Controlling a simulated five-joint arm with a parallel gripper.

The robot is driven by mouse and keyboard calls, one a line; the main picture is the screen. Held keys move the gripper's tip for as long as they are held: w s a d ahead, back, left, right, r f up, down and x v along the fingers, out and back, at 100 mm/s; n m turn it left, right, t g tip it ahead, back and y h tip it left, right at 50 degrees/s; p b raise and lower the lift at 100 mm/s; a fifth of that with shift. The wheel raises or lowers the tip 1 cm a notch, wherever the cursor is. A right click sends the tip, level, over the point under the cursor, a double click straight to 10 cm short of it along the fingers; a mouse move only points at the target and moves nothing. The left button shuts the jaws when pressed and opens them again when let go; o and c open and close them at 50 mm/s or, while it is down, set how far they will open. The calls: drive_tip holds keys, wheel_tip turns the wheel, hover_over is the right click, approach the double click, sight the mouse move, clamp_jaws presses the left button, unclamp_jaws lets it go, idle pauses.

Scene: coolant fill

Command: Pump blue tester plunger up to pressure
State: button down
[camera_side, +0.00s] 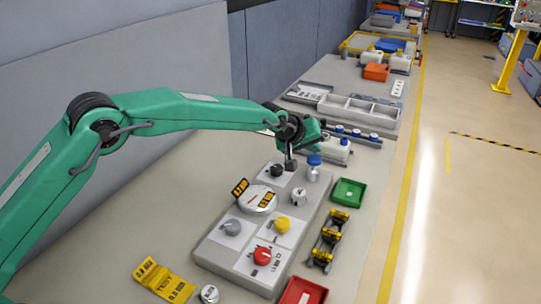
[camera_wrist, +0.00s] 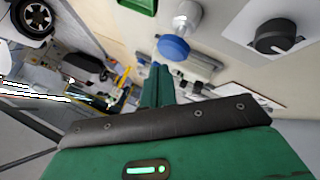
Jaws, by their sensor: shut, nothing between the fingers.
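The tester's blue plunger (camera_side: 314,161) is a blue cap on a silver stem at the far right corner of the grey panel (camera_side: 210,252). In the wrist view the blue cap (camera_wrist: 173,48) shows near the top middle, with its silver body above it. My gripper (camera_side: 290,165) is shut and empty, just left of the blue cap in the side view, seemingly above the panel. I cannot tell whether it touches anything. In the wrist view the shut gripper (camera_wrist: 157,80) shows below the cap.
The panel carries a black knob (camera_side: 277,171), a round gauge (camera_side: 257,199), and grey, yellow and red knobs. A green tray (camera_side: 348,192) and a black rack with yellow parts (camera_side: 328,238) stand at right. A red tray (camera_side: 303,291) and yellow tag (camera_side: 163,280) lie in front.

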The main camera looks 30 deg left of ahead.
sight(310, 160)
drive_tip(key=shift+r, duration=0.1)
drive_tip(key=shift+r, duration=2.4)
drive_tip(key=shift+a, duration=0.1)
drive_tip(key=shift+s+a+r, duration=0.15)
drive_tip(key=shift+r, duration=0.1)
drive_tip(key=s+a+r+m+g+y, duration=0.1)
drive_tip(key=s+a+r, duration=0.6)
drive_tip(key=s+a, duration=0.3)
drive_tip(key=s+a+r+m+y, duration=0.1)
drive_tip(key=s+a+r, duration=0.5)
drive_tip(key=s+a, duration=0.35)
drive_tip(key=s+a+f+m, duration=0.1)
drive_tip(key=s+a+f, duration=0.1)
drive_tip(key=s, duration=0.7)
drive_tip(key=s+a+f+m+g+y, duration=0.1)
drive_tip(key=s+a, duration=0.3)
drive_tip(key=s, duration=0.5)
drive_tip(key=s+a+f+m, duration=0.1)
drive_tip(key=s+a+f, duration=0.2)
drive_tip(key=s, duration=0.6)
drive_tip(key=shift+f+g+y, duration=0.3)
drive_tip(key=shift+f+g, duration=0.05)
drive_tip(key=shift+g, duration=0.05)
